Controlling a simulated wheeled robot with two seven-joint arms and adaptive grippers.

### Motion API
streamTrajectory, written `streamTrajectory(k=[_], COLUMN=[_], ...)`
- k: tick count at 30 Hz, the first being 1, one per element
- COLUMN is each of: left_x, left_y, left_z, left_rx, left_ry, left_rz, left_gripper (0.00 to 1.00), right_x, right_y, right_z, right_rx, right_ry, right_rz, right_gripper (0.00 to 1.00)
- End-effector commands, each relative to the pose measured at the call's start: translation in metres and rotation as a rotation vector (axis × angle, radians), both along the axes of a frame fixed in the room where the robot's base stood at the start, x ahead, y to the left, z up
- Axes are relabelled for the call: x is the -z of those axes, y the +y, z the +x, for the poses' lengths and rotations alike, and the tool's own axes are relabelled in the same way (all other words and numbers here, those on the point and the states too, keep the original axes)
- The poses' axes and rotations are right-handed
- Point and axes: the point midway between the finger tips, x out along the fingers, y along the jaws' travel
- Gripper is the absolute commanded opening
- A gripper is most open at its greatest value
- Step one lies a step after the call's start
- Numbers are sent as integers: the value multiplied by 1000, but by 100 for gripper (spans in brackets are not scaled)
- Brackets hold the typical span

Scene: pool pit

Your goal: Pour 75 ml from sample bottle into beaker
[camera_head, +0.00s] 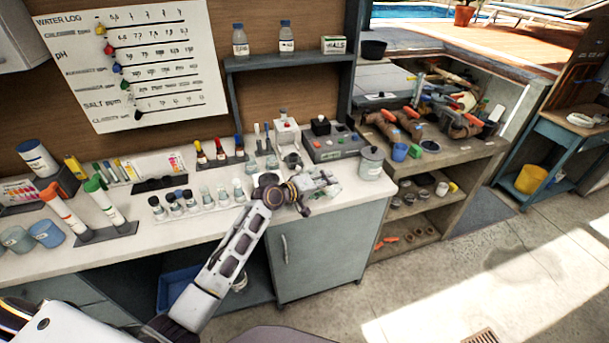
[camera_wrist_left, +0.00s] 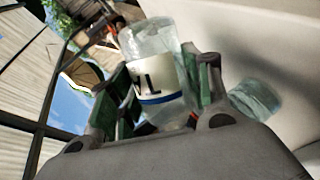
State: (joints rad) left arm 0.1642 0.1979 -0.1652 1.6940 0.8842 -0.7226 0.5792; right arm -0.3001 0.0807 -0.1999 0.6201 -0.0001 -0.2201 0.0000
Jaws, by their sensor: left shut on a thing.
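My left gripper (camera_head: 322,182) is over the right end of the white counter in the head view. In the left wrist view, the gripper (camera_wrist_left: 158,100) has its green-padded fingers on both sides of a clear bottle (camera_wrist_left: 155,38) with a white label, a dark mark and a blue stripe. The bottle is tilted in that picture. A clear glass or plastic vessel (camera_wrist_left: 255,97), perhaps the beaker, is to the right of the fingers, apart from the bottle. I cannot make out its fill or any volume marks. My right gripper is not in view.
The counter (camera_head: 160,235) holds a rack of small vials (camera_head: 222,192), dark-capped bottles (camera_head: 174,203) and a grey lidded jar (camera_head: 371,163) close to the right of the gripper. A grey device with buttons (camera_head: 333,146) stands behind. Two bottles stand on the shelf (camera_head: 285,62).

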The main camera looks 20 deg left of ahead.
Motion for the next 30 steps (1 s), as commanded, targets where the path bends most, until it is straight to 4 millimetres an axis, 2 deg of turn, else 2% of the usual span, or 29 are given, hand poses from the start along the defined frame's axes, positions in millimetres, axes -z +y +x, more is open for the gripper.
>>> streamTrajectory(k=[14, 30], left_x=[6, -8], left_y=[4, 8], left_z=[2, 4], left_rx=[2, 1], left_ry=[-102, -148], left_rz=[218, 314], left_gripper=[22, 22], right_x=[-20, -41], right_y=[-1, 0], right_z=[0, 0], right_rx=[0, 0], right_ry=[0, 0], right_rz=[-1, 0], right_gripper=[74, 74])
